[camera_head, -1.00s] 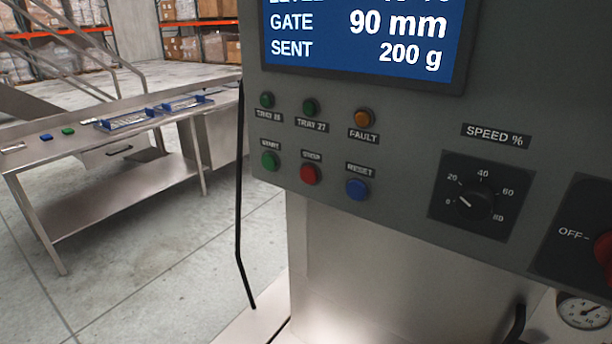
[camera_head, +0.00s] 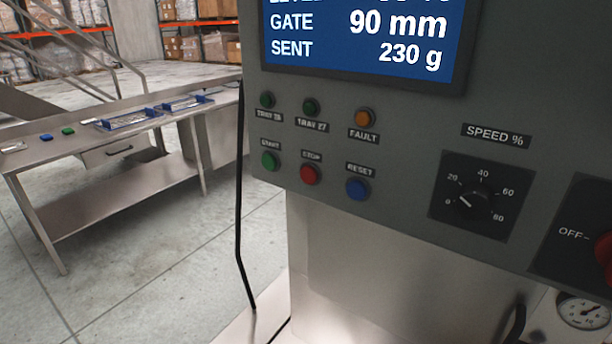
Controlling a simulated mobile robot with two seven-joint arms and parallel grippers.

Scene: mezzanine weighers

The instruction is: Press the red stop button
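The red stop button (camera_head: 310,174) sits on the grey control panel (camera_head: 400,130), under a label reading STOP. The green start button (camera_head: 269,161) is to its left and the blue reset button (camera_head: 357,188) to its right. Two green lamps and an orange fault lamp (camera_head: 365,118) are in the row above. The blue screen (camera_head: 360,35) reads GATE 90 mm and SENT 230 g. Neither of my grippers is in view.
A speed dial (camera_head: 474,200) and a red OFF switch (camera_head: 604,252) are on the panel's right. A black rod (camera_head: 239,190) hangs at its left edge. A steel table (camera_head: 100,135) with blue trays stands at the left. Open floor lies between.

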